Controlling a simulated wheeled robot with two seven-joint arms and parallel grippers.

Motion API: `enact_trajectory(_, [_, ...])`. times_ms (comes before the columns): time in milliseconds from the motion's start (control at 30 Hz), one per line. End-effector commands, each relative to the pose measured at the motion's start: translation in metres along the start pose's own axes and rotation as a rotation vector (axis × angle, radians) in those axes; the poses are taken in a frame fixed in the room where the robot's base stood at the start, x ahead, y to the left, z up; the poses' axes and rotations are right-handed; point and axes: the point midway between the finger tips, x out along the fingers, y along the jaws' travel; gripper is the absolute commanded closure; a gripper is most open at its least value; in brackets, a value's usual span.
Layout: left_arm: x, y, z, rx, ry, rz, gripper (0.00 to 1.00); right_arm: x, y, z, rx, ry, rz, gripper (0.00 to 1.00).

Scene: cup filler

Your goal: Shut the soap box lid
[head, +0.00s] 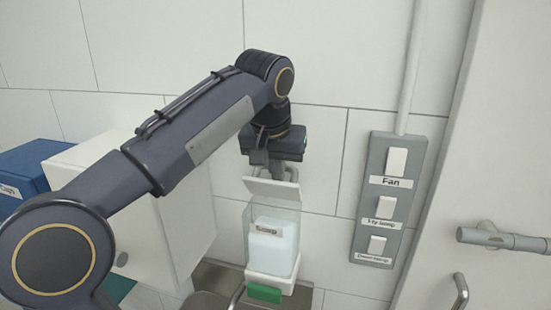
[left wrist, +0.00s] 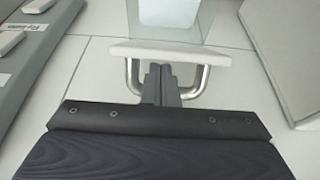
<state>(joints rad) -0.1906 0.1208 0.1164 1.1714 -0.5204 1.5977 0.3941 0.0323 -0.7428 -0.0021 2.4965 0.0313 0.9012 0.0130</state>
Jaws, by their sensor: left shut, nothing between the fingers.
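The soap box (head: 272,245) is a clear dispenser on the wall, with a pale block labelled "Soap" inside and a green piece (head: 264,293) at its bottom. Its white lid (head: 272,188) stands raised and tilted at the top of the box. In the left wrist view the lid (left wrist: 172,54) shows as a pale slab with a metal handle (left wrist: 202,82) behind it. My left gripper (head: 280,174) is shut and empty, just above and behind the lid in the head view. Its fingers (left wrist: 160,70) are within the handle's span; whether they touch it I cannot tell. My right gripper is out of view.
A grey switch panel (head: 373,222) with several white switches is on the wall to the right. A door with a metal handle (head: 495,238) is further right. A white box (head: 185,230) and a blue box (head: 30,165) are at the left. A metal sink (head: 212,281) lies below.

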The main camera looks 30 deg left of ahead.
Motion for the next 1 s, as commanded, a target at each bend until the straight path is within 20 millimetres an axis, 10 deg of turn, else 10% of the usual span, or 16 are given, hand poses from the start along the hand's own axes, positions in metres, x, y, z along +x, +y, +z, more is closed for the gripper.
enact_trajectory(1000, [0.006,0.000,0.008,0.000,0.093,0.000,1.00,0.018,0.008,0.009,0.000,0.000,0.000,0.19])
